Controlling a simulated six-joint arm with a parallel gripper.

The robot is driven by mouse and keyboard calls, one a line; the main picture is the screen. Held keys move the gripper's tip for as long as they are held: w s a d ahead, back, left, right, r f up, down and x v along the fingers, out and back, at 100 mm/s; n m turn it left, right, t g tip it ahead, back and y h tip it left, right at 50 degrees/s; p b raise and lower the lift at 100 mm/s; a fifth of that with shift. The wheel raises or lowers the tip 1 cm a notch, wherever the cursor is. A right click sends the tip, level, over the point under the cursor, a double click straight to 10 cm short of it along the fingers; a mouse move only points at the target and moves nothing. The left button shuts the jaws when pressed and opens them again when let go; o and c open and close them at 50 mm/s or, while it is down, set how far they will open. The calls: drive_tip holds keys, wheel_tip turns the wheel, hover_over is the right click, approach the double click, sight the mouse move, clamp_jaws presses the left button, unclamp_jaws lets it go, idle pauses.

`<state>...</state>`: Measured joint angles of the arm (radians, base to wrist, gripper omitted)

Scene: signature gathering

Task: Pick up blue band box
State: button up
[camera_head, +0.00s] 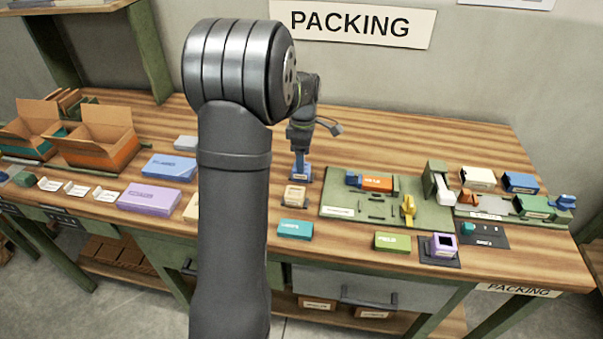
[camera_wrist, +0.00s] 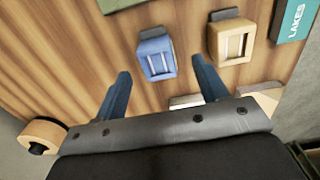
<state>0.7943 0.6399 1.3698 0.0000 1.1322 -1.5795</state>
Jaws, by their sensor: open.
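A small box with a blue band (camera_wrist: 156,57) and pale slotted face lies on the wooden bench in the wrist view. In the head view, a small blue item (camera_head: 301,172) that appears to be the same box stands below my gripper (camera_head: 301,145). In the wrist view my gripper (camera_wrist: 160,68) is open, with its two blue fingers apart and nothing held between them. The box appears just beyond the fingertips, between their lines. I cannot tell the exact height gap.
A similar tan box (camera_wrist: 231,41) sits close to the right of the blue one in the wrist view, with a teal LAKES box (camera_wrist: 291,18) beyond. A green mat (camera_head: 340,211) with parts lies right in the head view.

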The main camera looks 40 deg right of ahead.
sight(307, 178)
drive_tip(key=shift+w+f, duration=0.2)
drive_tip(key=shift+f, duration=1.15)
drive_tip(key=shift+w+f, duration=0.15)
drive_tip(key=shift+f, duration=1.2)
drive_tip(key=c, duration=1.1)
drive_tip(key=shift+r, duration=0.1)
